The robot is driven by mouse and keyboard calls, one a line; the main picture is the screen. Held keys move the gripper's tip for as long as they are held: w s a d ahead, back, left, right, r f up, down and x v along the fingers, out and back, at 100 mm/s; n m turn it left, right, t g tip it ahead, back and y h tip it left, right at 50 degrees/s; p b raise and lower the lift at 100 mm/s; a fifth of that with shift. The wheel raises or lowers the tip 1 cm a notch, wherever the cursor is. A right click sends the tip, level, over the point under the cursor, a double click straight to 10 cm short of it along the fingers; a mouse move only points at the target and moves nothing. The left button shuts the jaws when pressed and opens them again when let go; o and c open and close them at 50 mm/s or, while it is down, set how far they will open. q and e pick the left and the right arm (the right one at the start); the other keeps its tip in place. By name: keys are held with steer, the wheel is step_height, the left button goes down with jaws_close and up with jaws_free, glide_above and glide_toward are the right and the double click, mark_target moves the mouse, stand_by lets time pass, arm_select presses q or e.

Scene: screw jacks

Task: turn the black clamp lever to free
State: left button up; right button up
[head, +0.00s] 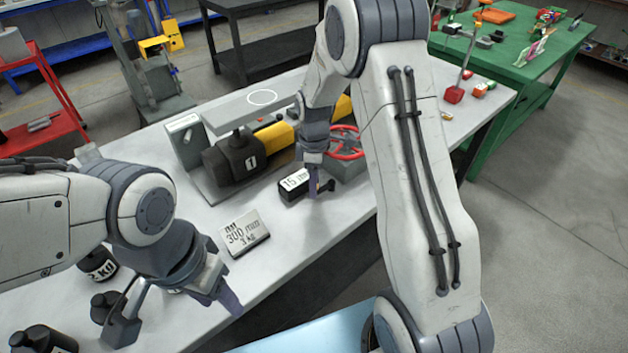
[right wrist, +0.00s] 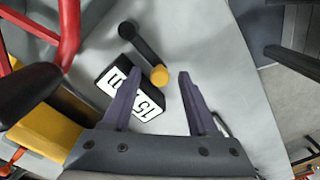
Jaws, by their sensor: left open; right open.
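The black clamp lever (right wrist: 140,45) shows in the right wrist view as a short black arm with a round pivot at its upper end and a yellow tip at its lower end. In the head view, a small dark part of it (head: 326,186) shows beside my right gripper (head: 314,190). In the right wrist view my right gripper (right wrist: 160,74) is open, its purple fingers spread on either side of the yellow tip. I cannot tell whether they touch it. My left gripper (head: 214,292) is open and empty over the table's near edge, away from the lever.
A black block labelled 15 mm (head: 294,183) lies close beside the lever. A red handwheel (head: 346,143) is behind it. The jack marked 1 (head: 236,158) carries a grey plate (head: 250,108). A 300 mm sign (head: 241,234) and black weights (head: 98,264) are nearer the left arm.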

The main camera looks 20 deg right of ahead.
jaws_close()
stand_by(1.4)
